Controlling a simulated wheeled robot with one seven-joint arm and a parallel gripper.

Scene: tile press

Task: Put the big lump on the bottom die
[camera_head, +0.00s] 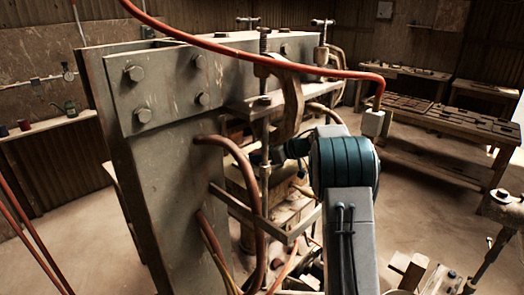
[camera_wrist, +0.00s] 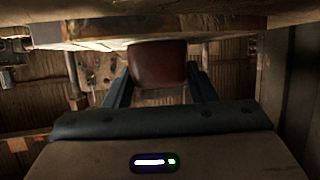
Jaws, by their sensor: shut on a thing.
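A reddish-brown lump (camera_wrist: 157,62) sits between the two dark fingers of my gripper (camera_wrist: 161,74) in the wrist view. The gripper is shut on it. A pale, worn plate (camera_wrist: 150,28) of the press spans the top of the wrist view, close to the lump; I cannot tell whether they touch. In the head view my arm reaches into the press (camera_head: 165,95) from the right, and the lump and fingertips are hidden. The bottom die cannot be made out for certain in either view.
The press's thick steel side plate, clamp screws (camera_head: 263,45) and a metal bracket (camera_head: 265,225) stand close around my arm. A red hose (camera_head: 270,68) arches over it. A workbench with dark tiles (camera_head: 455,120) stands at the right. Open floor lies between.

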